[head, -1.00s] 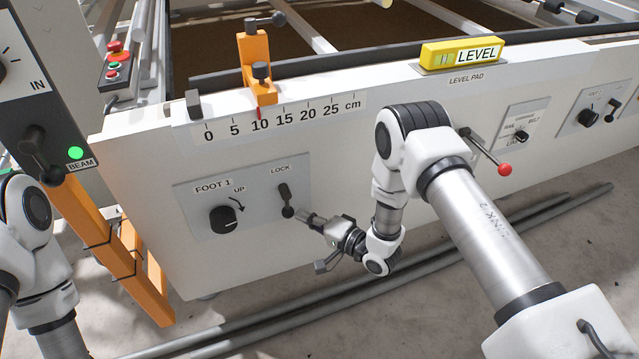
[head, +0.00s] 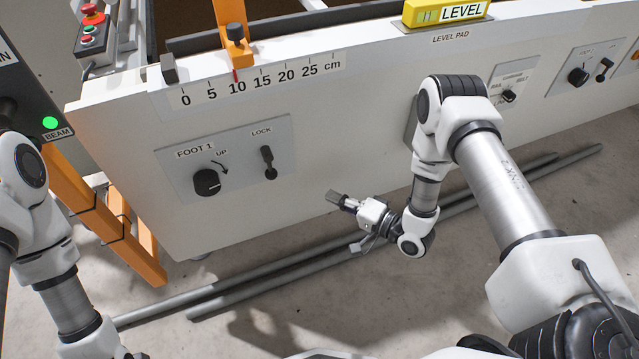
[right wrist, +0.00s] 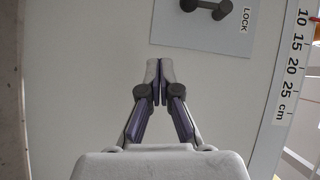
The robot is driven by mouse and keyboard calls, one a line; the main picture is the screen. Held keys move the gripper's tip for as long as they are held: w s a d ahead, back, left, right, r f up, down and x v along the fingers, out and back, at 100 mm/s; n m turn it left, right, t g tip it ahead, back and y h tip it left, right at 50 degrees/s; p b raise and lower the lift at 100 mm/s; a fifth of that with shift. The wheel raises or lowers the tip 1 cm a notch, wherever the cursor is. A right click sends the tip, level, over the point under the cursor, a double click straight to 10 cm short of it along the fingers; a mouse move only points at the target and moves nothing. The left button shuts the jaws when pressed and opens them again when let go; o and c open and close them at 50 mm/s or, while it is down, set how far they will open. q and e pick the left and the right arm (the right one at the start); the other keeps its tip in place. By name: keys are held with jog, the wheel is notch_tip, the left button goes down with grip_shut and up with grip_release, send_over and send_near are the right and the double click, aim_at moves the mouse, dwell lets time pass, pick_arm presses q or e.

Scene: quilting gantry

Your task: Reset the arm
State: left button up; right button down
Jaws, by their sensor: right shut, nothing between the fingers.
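My right arm comes in from the lower right in the head view. Its gripper (head: 336,198) is shut and empty, in front of the white panel (head: 330,150) and right of the LOCK lever (head: 268,162), clearly apart from it. In the right wrist view the shut fingertips (right wrist: 159,69) meet in front of bare panel, with the LOCK lever (right wrist: 206,8) at the top edge. My left arm stands at the left edge of the head view; its gripper is not visible.
The FOOT 1 knob (head: 207,182) is left of the LOCK lever. A cm scale (head: 262,80) and yellow LEVEL block (head: 447,12) sit along the panel's top. Orange posts (head: 110,225) stand at left. Grey pipes (head: 260,277) lie on the floor below.

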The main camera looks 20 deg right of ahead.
jog(key=shift+s+d, duration=0.1)
jog(key=shift+s, duration=0.15)
dwell(0.3)
